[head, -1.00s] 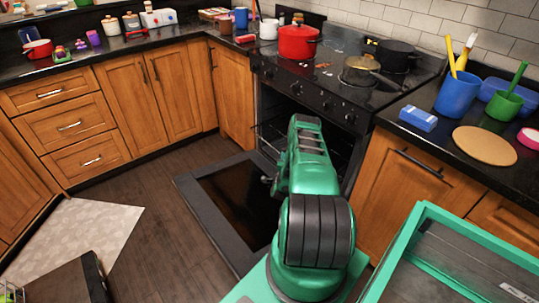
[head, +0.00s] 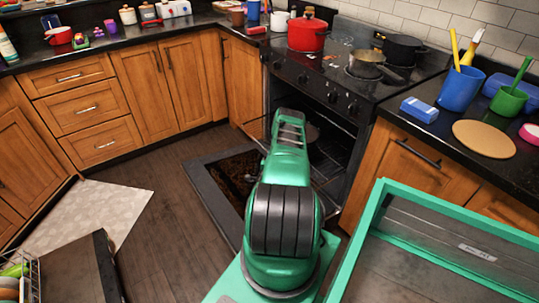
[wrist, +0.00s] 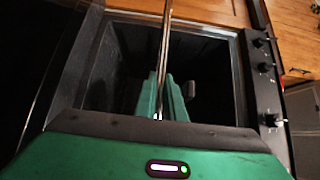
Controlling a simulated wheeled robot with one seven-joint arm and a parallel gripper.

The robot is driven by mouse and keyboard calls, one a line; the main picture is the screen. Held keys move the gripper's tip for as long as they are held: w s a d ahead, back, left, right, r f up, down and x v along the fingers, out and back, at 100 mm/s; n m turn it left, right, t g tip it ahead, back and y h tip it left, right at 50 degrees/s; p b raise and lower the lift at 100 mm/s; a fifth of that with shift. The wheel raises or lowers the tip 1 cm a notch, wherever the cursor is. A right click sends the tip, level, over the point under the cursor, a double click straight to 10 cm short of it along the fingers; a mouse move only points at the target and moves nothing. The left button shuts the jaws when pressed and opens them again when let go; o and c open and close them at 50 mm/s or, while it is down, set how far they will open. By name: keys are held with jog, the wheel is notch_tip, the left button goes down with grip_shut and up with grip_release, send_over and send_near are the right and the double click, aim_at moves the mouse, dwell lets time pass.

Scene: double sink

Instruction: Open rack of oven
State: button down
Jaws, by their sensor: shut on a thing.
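The oven (head: 335,82) stands below the cooktop with its door (head: 207,182) lowered flat in front. Inside, the rack (head: 340,150) shows in part, with thin bars in the dark cavity. In the wrist view, my gripper (wrist: 161,100) has its green fingers shut on a thin metal bar of the rack (wrist: 166,42), which runs up the picture between them. In the head view my green arm reaches down to the oven opening and hides the fingers and part of the rack.
Wooden cabinets (head: 225,75) flank the oven on the left, with more on the right (head: 400,165). A red pot (head: 306,37) and pans stand on the cooktop. The floor (head: 165,215) left of the lowered door is clear. A pale mat (head: 100,215) lies further left.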

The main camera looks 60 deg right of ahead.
jog(key=shift+s+a+f, duration=0.15)
jog(key=shift+s+f, duration=0.15)
jog(key=c, duration=2.2)
grip_release()
jog(key=shift+o, duration=0.4)
jog(key=shift+r, duration=0.1)
jog(key=shift+w, duration=0.1)
jog(key=shift+r, duration=0.1)
jog(key=v, duration=1)
jog(key=shift+a, duration=0.25)
